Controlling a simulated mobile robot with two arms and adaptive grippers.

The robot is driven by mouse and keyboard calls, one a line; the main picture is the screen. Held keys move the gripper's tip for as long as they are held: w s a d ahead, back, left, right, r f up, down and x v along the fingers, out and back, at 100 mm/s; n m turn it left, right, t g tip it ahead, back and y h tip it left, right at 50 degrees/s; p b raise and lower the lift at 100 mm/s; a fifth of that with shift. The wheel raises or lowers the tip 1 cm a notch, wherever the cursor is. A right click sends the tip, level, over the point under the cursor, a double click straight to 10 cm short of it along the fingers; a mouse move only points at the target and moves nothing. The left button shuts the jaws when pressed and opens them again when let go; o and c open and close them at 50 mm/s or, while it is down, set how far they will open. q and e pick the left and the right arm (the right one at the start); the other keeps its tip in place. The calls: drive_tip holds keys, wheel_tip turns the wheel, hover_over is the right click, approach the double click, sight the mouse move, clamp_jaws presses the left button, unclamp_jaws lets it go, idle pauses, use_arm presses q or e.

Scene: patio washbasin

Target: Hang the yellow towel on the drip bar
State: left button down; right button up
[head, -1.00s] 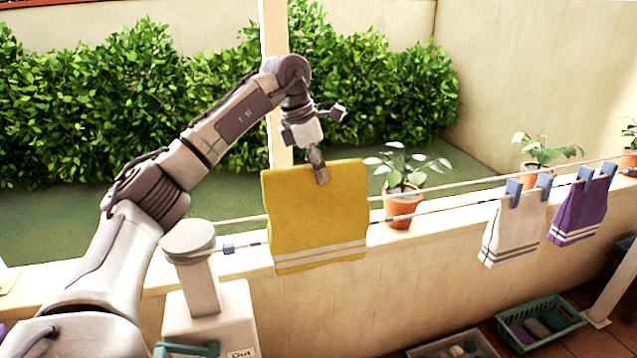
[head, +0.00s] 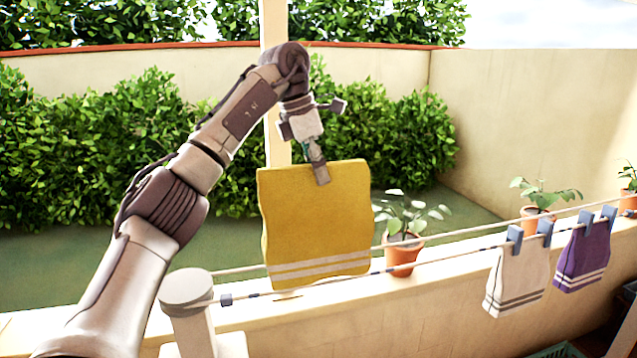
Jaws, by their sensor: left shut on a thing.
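My left gripper (head: 320,172) is shut on the top edge of the yellow towel (head: 317,215), right of its middle. The towel hangs down flat and upright, with two pale stripes near its bottom. Two thin parallel bars run from a post at lower left up to the right: a plain rear one (head: 455,237) and a front one with blue marks (head: 430,259). Which is the drip bar I cannot tell. The towel hides part of the rear bar, and its bottom edge is close to the front bar; contact is unclear. My right gripper is out of view.
A white towel (head: 517,277) and a purple towel (head: 583,256) hang at right, held by blue clips. Potted plants (head: 403,255) stand on the wall behind. A round-topped post (head: 186,289) stands at lower left. The bar between the yellow and white towels is clear.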

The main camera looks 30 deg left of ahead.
use_arm(q)
drive_tip(key=shift+s+d+f+b, duration=0.15)
drive_tip(key=shift+s+d+b, duration=0.65)
drive_tip(key=shift+d+b, duration=0.15)
drive_tip(key=s+d+r+b, duration=0.1)
drive_tip(key=s+d, duration=0.8)
drive_tip(key=d, duration=0.2)
drive_tip(key=shift+s+r+b, duration=0.2)
drive_tip(key=shift+s+b, duration=0.05)
drive_tip(key=shift+b, duration=0.15)
